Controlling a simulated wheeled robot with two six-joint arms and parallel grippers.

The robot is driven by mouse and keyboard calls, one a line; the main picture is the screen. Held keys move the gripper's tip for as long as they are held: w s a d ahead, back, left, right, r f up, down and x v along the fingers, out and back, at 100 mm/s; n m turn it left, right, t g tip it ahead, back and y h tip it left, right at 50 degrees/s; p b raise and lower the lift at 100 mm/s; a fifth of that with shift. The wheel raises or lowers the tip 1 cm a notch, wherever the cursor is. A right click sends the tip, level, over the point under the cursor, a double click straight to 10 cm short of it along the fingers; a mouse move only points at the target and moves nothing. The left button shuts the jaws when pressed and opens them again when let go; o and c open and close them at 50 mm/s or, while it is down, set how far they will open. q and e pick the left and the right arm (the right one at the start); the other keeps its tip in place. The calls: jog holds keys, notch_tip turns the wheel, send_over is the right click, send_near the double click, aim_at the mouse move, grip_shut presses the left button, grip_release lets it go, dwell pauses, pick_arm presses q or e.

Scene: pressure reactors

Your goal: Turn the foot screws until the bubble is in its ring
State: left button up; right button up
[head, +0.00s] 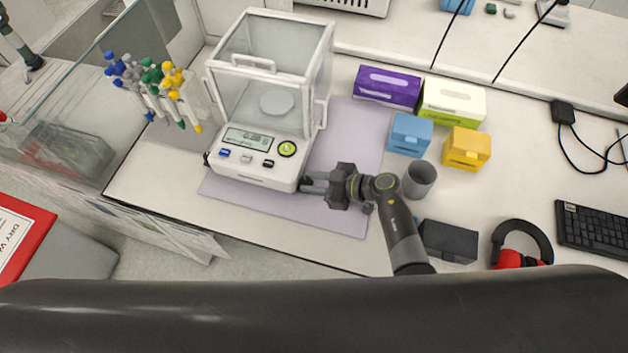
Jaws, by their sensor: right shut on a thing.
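The white balance (268,110) with a glass draft shield stands on a lilac mat (335,218). A round yellow-green level (287,148) with a darker ring sits at the right of its front panel. The bubble's place in it is too small to tell. A dark foot screw (207,159) shows at the balance's left side. My right gripper (308,185) is at the front right corner, low beside the housing, shut on what seems to be the right foot screw, which its fingers hide. My left gripper is not in view.
A pipette stand with several coloured pipettes (152,85) is left of the balance. A purple box (387,88), a blue box (410,134), a yellow box (466,148) and a grey cup (419,179) stand to the right. The mat's front part is clear.

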jog(key=shift+w+d+n+g, duration=0.1)
jog(key=shift+w+n+g, duration=0.05)
jog(key=shift+n+g, duration=0.55)
jog(key=shift+w+n+g+y, duration=0.15)
jog(key=shift+n+g+y, duration=0.25)
jog(key=shift+g, duration=0.1)
jog(key=shift+w+f+n+g+b, duration=0.15)
jog(key=shift+n+g+b, duration=0.15)
jog(key=shift+n+g, duration=0.9)
jog(key=shift+g, duration=0.2)
jog(key=o, duration=1)
jog(key=shift+r, duration=0.2)
jog(key=shift+c, duration=0.2)
